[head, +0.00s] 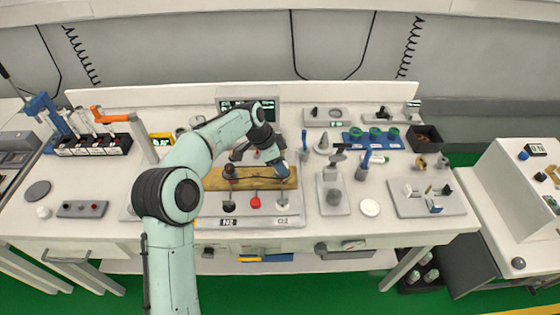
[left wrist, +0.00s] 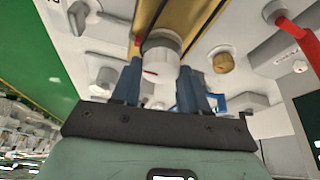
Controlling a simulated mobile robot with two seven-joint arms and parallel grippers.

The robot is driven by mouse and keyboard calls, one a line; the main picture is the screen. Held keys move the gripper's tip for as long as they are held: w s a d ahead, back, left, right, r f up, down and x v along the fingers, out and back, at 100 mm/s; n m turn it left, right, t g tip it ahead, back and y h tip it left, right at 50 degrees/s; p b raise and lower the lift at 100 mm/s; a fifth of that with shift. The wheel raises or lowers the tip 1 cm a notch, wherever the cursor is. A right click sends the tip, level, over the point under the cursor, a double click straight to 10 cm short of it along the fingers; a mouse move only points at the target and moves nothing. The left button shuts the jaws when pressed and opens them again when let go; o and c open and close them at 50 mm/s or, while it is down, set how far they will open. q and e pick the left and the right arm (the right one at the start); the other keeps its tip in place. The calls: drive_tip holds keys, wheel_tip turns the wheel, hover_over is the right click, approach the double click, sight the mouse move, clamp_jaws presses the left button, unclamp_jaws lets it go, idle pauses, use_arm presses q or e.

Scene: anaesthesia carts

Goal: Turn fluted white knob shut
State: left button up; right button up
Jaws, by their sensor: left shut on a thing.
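The fluted white knob (left wrist: 160,58) shows in the left wrist view, with a red mark on its face and a brass-coloured panel behind it. My left gripper (left wrist: 160,84) has its two blue fingers on either side of this knob and is shut on it. In the head view, my left gripper (head: 281,171) is at the right part of the brass-coloured panel (head: 219,182), and the knob is hidden there by the gripper. My right gripper does not show in either view.
The panel stands behind a grey base (head: 255,222) with a red knob (head: 255,203). To the right are a grey block with a lever (head: 333,195), a white disc (head: 370,207) and a plate with valves (head: 430,208). A syringe rack (head: 93,147) stands at the left.

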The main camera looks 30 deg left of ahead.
use_arm(q)
drive_tip(key=shift+r, duration=0.15)
drive_tip(key=o, duration=1)
drive_tip(key=shift+o, duration=0.2)
drive_tip(key=p+v, duration=0.1)
drive_tip(key=v, duration=1.2)
drive_tip(key=shift+r, duration=0.15)
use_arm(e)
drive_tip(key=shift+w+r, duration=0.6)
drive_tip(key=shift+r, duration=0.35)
